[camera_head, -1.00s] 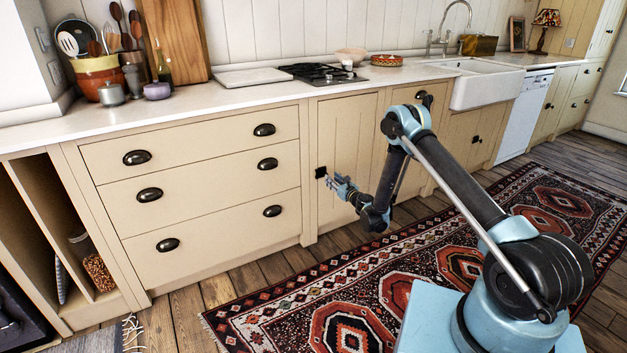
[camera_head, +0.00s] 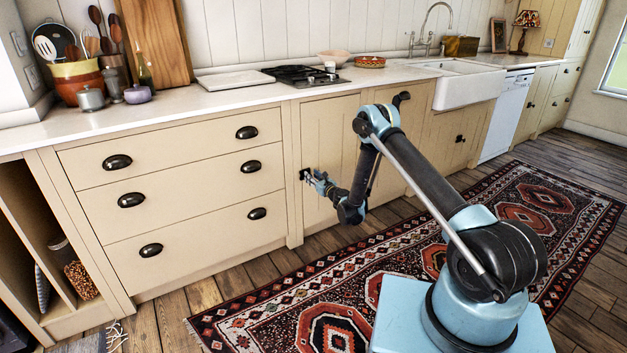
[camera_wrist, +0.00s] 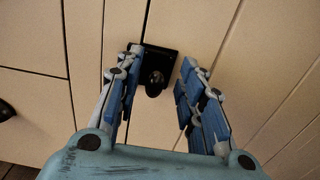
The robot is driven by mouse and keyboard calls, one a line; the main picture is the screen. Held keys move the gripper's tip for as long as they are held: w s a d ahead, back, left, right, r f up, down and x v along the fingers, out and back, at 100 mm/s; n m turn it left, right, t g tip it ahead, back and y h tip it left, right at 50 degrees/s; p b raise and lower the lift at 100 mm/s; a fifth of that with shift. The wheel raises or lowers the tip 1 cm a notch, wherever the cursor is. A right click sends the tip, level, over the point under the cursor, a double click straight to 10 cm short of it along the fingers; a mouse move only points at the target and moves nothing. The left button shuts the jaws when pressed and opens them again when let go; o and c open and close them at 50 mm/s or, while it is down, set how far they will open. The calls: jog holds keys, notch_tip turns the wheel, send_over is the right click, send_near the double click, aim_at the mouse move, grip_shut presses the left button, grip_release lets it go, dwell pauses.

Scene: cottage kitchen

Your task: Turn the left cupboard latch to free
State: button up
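The left cupboard latch (camera_wrist: 156,80) is a dark knob on a black square plate, at the left edge of a cream cupboard door (camera_head: 330,140). In the wrist view the knob lies between my gripper's two blue fingers (camera_wrist: 160,88), with a gap on each side. My gripper is open, and its fingertips are close to the plate. In the head view my gripper (camera_head: 313,178) reaches the door beside the drawers, and it partly covers the latch (camera_head: 304,174). I cannot tell there whether it touches the latch.
Drawers with dark cup pulls (camera_head: 247,133) stand left of the door. Another latch (camera_head: 459,138) shows farther right, below the white sink (camera_head: 468,88). A patterned rug (camera_head: 300,310) covers the floor by the cupboards. The worktop above holds a gas hob (camera_head: 305,76).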

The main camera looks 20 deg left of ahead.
jog(key=shift+a, duration=0.15)
grip_shut()
jog(key=m, duration=0.8)
jog(key=shift+w+d+f, duration=0.15)
jog(key=shift+w+d, duration=0.2)
jog(key=m, duration=0.6)
jog(key=f+m, duration=0.1)
jog(key=m, duration=0.2)
jog(key=shift+w+d+m, duration=0.15)
jog(key=shift+m, duration=0.25)
jog(key=shift+o, duration=0.6)
grip_release()
